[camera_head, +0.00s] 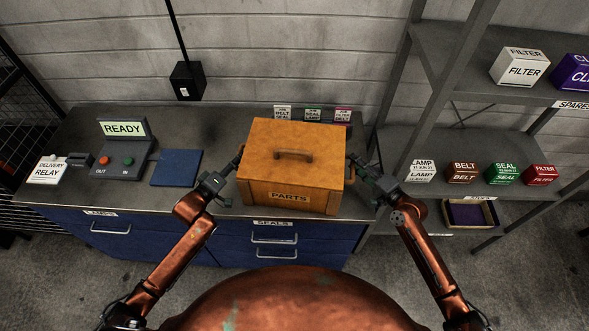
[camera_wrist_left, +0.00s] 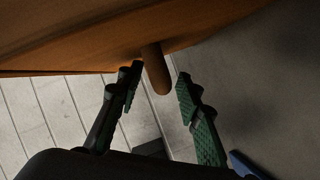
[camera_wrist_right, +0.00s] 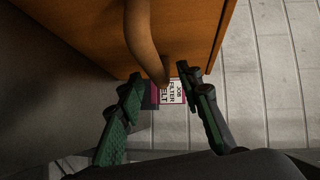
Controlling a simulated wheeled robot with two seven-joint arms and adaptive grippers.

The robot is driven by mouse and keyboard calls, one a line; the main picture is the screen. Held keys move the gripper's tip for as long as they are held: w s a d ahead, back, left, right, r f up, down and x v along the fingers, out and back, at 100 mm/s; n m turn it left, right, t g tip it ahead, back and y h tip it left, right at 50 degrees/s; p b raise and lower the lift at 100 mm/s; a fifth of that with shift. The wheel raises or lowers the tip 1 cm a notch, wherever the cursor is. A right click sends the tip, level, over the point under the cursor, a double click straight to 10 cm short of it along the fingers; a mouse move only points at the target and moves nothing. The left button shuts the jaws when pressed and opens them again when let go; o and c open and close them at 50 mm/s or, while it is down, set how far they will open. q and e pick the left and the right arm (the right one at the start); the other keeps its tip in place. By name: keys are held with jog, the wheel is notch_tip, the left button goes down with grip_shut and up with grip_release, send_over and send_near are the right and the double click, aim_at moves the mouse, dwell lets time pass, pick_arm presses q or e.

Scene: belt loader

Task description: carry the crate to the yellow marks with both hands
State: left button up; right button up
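The crate (camera_head: 263,165) is an orange-brown wooden box with a PARTS label and a top handle, in the middle of the bench near its front edge. My left gripper (camera_head: 237,163) is at its left side. In the left wrist view, the open fingers stand on either side of a side handle (camera_wrist_left: 155,70), with gaps visible. My right gripper (camera_head: 355,163) is at its right side. In the right wrist view, its open fingers stand either side of the other side handle (camera_wrist_right: 145,42). No yellow marks are visible in any view.
A shelf (camera_head: 440,145) with spare boxes stands right.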

pick_arm(q)
jog(key=shift+c, duration=0.3)
pick_arm(e)
jog(key=shift+c, duration=0.3)
pick_arm(q)
grip_shut()
pick_arm(e)
grip_shut()
pick_arm(q)
jog(key=shift+w+r, duration=0.1)
jog(key=shift+r, duration=0.15)
pick_arm(e)
jog(key=shift+w+r, duration=0.1)
jog(key=shift+r, duration=0.15)
